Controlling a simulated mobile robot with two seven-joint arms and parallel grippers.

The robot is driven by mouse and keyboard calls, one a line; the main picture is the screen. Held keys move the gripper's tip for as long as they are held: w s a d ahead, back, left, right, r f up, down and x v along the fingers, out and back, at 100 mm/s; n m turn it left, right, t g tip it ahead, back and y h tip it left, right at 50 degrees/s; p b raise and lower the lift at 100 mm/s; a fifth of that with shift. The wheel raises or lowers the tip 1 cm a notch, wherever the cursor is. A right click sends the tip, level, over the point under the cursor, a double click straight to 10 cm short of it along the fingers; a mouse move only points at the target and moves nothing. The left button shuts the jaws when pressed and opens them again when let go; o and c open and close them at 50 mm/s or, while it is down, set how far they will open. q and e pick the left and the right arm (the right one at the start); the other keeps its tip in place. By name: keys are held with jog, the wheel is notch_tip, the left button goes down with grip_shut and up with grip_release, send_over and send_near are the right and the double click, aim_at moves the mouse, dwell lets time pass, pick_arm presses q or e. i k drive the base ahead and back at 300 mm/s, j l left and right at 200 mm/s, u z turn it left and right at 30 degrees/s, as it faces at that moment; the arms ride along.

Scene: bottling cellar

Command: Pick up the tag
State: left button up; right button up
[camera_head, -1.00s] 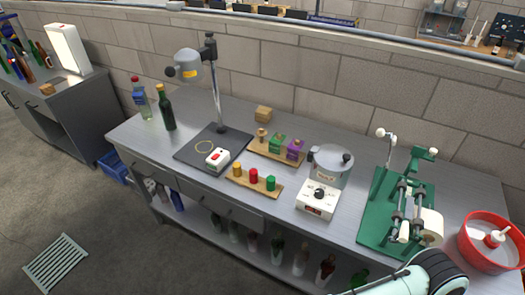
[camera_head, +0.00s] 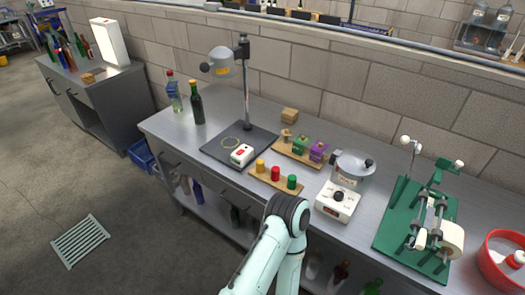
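I cannot make out a tag for certain on the bench. A thin yellowish loop (camera_head: 230,143) lies on the dark base plate (camera_head: 217,151) of the lamp stand; it is too small to tell whether it belongs to a tag. A white box with a red button (camera_head: 242,155) stands beside the loop. One pale green arm of mine rises from the bottom middle, its dark joint in front of the bench's front edge. Neither gripper shows.
The grey bench (camera_head: 300,112) holds a wooden strip with coloured knobs (camera_head: 262,180), a white device with a pot (camera_head: 338,202), a green machine (camera_head: 407,230), a red bowl (camera_head: 484,262) and a dark bottle (camera_head: 197,103). A floor grate (camera_head: 80,241) lies left.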

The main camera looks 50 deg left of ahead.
aim_at(315, 155)
jog(key=u, duration=1.75)
